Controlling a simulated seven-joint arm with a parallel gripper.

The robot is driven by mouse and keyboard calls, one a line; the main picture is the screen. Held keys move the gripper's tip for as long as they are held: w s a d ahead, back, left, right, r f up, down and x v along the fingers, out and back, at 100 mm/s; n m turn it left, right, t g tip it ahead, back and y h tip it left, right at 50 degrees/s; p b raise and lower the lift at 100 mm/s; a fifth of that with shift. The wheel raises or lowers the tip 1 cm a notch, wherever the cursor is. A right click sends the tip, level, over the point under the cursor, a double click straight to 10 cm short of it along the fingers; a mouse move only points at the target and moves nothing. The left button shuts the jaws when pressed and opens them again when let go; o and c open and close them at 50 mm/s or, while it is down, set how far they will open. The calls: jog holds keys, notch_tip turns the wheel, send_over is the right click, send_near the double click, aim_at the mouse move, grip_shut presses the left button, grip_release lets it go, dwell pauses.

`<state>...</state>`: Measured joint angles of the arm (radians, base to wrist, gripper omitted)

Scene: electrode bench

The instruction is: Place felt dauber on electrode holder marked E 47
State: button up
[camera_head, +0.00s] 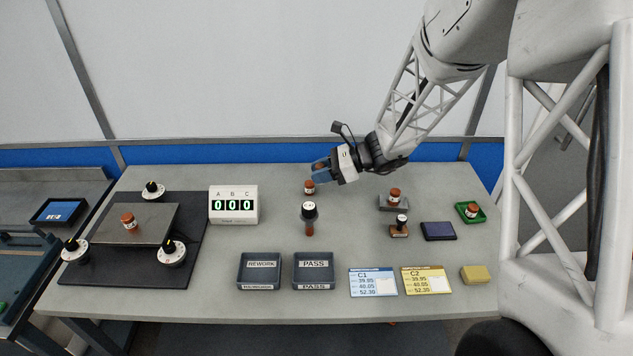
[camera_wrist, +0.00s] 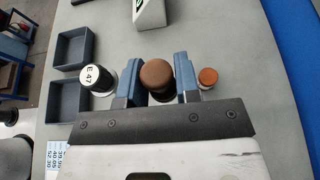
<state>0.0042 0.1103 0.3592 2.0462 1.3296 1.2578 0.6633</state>
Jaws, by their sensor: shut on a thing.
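My gripper (camera_head: 320,166) is raised above the back middle of the bench, its blue fingers shut on a brown, round-topped piece, which I take for the felt dauber (camera_wrist: 158,74). The electrode holder (camera_head: 309,211) is black with a white top, and "E 47" is readable in the wrist view (camera_wrist: 95,74), left of the fingers. It stands upright, apart from the held piece. A brown part shows below it in the head view; I cannot tell what it is.
An orange-topped bottle (camera_head: 309,187) stands close behind the holder, right of the fingers in the wrist view (camera_wrist: 208,77). The REWORK tray (camera_head: 259,286) and PASS tray (camera_head: 313,286) lie in front. A counter box (camera_head: 233,217) stands left, a grey block with a bottle (camera_head: 394,205) right.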

jog(key=s+d+r, duration=0.1)
jog(key=s+r, duration=0.1)
jog(key=s, duration=1)
jog(key=s+d+r, duration=0.1)
jog(key=s+r, duration=0.2)
jog(key=s, duration=0.9)
jog(key=shift+s+r, duration=0.35)
jog(key=shift+s, duration=0.05)
jog(key=shift+w+d, duration=0.1)
send_over(309, 206)
jog(key=shift+f, duration=0.7)
jog(key=shift+f, duration=1.75)
jog(key=shift+f, duration=0.2)
